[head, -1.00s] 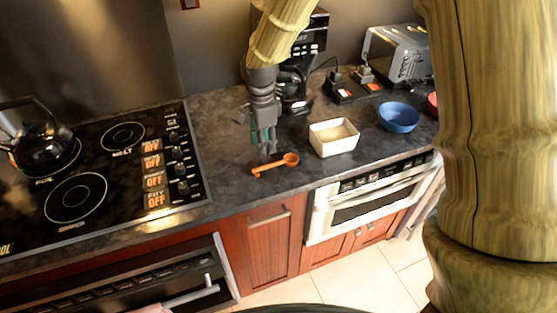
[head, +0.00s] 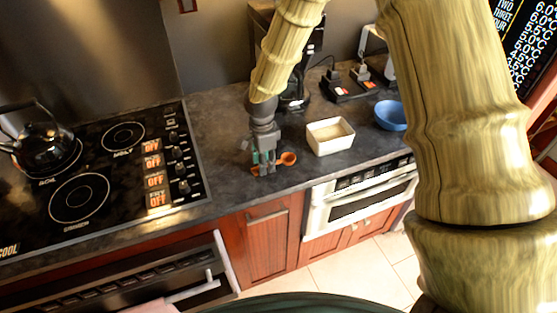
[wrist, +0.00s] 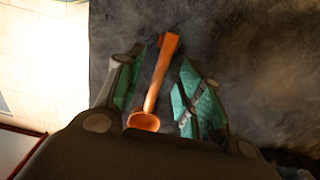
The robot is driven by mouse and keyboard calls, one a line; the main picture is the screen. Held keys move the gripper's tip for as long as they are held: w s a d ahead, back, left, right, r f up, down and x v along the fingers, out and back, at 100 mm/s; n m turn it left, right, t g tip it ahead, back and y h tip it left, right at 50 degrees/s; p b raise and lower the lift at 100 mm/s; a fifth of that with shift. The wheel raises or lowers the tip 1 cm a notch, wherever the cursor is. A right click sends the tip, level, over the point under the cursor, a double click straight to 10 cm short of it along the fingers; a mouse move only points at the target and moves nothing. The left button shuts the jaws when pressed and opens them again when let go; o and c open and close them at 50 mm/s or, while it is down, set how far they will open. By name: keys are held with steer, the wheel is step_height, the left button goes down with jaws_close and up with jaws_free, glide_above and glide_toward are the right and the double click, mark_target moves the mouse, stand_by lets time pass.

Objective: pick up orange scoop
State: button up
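The orange scoop (head: 288,158) lies on the dark countertop, left of the white square bowl. My gripper (head: 264,170) is over the scoop's handle in the head view and covers part of it. In the wrist view the scoop (wrist: 156,84) lies between the two teal-padded fingers of my gripper (wrist: 158,92), its bowl nearer the palm. The fingers are apart, with a gap visible on both sides of the scoop. Whether the fingertips touch the counter is hard to tell.
The white square bowl (head: 330,137) stands just right of the scoop, and a blue bowl (head: 391,115) is further right. A black cooktop (head: 100,165) with a kettle (head: 42,148) is at left. The counter's front edge is close.

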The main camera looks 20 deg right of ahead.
steer(key=shift+f, duration=0.4)
steer(key=shift+f, duration=0.25)
stand_by(0.5)
jaws_close()
